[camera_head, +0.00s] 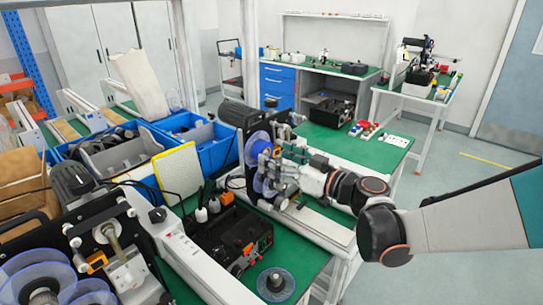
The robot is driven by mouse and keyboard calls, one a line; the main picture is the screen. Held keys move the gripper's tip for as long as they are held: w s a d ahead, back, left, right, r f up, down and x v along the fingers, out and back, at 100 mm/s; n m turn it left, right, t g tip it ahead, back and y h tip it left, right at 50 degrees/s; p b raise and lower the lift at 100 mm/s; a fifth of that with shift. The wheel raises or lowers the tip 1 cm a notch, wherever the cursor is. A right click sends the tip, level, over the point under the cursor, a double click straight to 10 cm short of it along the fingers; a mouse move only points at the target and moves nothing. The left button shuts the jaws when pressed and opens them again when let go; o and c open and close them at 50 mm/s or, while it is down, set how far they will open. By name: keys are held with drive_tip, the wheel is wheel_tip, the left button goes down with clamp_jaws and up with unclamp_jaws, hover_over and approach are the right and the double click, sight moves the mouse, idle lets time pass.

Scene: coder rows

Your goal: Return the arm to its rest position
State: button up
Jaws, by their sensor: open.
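My arm (465,220) reaches in from the right edge and bends at its dark joints toward the middle of the view. My gripper (262,165) is over the green-topped bench, close to a machine with blue-purple reels (258,141). Its fingers point left and are open. I see nothing between them. The fingertips overlap the reels in the picture, so I cannot tell whether they touch.
Blue bins (207,145) stand to the left. A green worktable (365,150) lies behind. Open floor (440,275) shows at the right.

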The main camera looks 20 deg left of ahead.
drive_tip(key=s+d+f+m+h, duration=0.2)
drive_tip(key=s+d+m+h, duration=0.2)
drive_tip(key=s+d, duration=0.4)
drive_tip(key=s+d+f+m+h, duration=0.2)
drive_tip(key=s+d+m+h, duration=0.2)
drive_tip(key=d, duration=1.3)
drive_tip(key=s+d+f+m+h, duration=0.2)
drive_tip(key=s+d+m+h, duration=0.3)
drive_tip(key=s+d+h, duration=0.3)
drive_tip(key=s+d, duration=0.4)
drive_tip(key=d, duration=0.1)
drive_tip(key=shift+f+h, duration=0.2)
drive_tip(key=shift+h, duration=0.1)
